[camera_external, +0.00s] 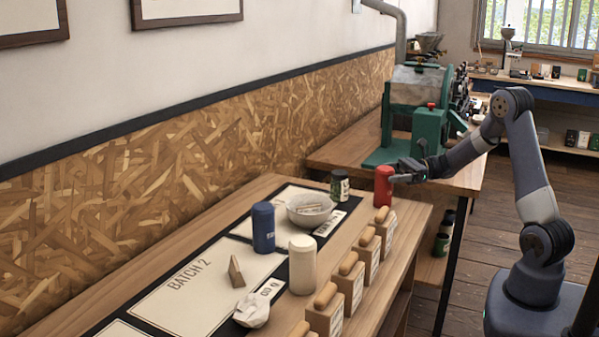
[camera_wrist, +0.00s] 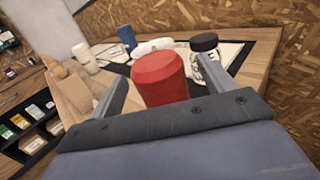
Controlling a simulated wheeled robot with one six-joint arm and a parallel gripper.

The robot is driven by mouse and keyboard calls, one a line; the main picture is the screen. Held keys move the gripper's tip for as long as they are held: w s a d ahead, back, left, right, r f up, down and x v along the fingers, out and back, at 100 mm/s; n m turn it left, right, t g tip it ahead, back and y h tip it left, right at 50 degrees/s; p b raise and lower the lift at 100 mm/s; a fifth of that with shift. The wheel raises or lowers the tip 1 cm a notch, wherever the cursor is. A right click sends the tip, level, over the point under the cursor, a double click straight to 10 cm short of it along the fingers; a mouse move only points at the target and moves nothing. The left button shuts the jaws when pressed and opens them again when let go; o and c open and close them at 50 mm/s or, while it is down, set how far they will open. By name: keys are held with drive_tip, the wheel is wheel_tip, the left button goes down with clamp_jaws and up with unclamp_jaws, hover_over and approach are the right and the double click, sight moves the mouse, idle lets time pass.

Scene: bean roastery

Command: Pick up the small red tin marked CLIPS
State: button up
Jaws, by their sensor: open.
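A red tin (camera_external: 383,186) stands upright near the far end of the wooden counter. No lettering on it can be read in either view. In the wrist view the red tin (camera_wrist: 160,78) is large and lies between the two fingers. My gripper (camera_external: 400,175) reaches in from the right at the tin's height. In the wrist view my gripper (camera_wrist: 165,85) is open, with a finger on each side of the tin and a visible gap to each. The tin's lower part is hidden by the gripper body in the wrist view.
A dark jar (camera_external: 339,186) stands just left of the tin. A bowl (camera_external: 311,209), a blue canister (camera_external: 263,227) and a cream canister (camera_external: 302,264) stand farther along. Wooden-handled blocks (camera_external: 367,249) line the counter's front edge. A green machine (camera_external: 415,115) stands behind.

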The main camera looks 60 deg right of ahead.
sight(379, 173)
drive_tip(key=x, duration=0.4)
drive_tip(key=shift+r, duration=0.1)
drive_tip(key=shift+c, duration=0.5)
drive_tip(key=c, duration=1.1)
